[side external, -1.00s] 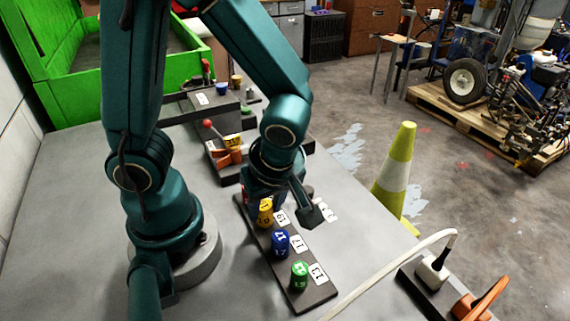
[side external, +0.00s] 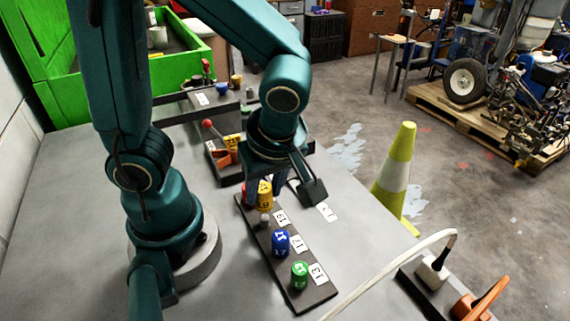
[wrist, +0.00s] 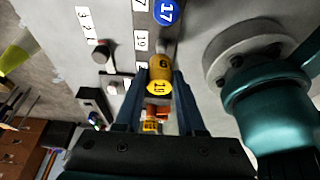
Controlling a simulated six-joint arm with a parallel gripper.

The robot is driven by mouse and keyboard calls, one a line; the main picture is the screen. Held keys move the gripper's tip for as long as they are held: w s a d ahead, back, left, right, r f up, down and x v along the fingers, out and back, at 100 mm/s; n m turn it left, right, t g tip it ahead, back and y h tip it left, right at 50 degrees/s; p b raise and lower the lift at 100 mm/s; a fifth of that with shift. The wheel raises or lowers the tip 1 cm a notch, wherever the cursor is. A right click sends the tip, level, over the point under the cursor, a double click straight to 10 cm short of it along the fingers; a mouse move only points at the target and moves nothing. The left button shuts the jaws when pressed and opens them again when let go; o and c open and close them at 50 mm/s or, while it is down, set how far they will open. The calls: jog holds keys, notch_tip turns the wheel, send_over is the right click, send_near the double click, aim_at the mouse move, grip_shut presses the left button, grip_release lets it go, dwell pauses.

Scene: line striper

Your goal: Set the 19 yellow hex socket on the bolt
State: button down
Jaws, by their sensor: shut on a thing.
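The yellow 19 socket (side external: 264,195) is held between the fingers of my gripper (side external: 263,180), above the dark socket rail (side external: 318,294). It also shows in the wrist view (wrist: 159,76), between the two fingers of my gripper (wrist: 158,82). A bare grey peg (side external: 264,220) stands on the rail below the socket, near the 19 label (side external: 282,218). The socket appears upright and clear of the peg. I cannot make out the bolt with certainty in either view.
The blue 17 socket (side external: 280,242) and green 13 socket (side external: 299,274) stand on the rail nearby. A red socket (side external: 246,190) is partly hidden beside my gripper. The table's front left is clear.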

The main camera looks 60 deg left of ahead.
jog(key=shift+r, duration=0.2)
dwell(0.3)
jog(key=w+a+r, duration=0.4)
jog(key=w+a, duration=0.3)
jog(key=w, duration=0.3)
jog(key=shift+w+a+f+n+g, duration=0.1)
jog(key=shift+a+f+n, duration=0.25)
jog(key=shift+a+f, duration=0.6)
jog(key=shift+s+a+f+n+g, duration=0.1)
jog(key=shift+a+f+n, duration=0.4)
jog(key=shift+f, duration=0.7)
jog(key=shift+w+a+f+n+g, duration=0.1)
jog(key=shift+a+f+n, duration=0.15)
jog(key=shift+a+f, duration=0.75)
jog(key=shift+d+f, duration=0.1)
jog(key=shift+f, duration=1.3)
jog(key=shift+c, duration=0.6)
grip_release()
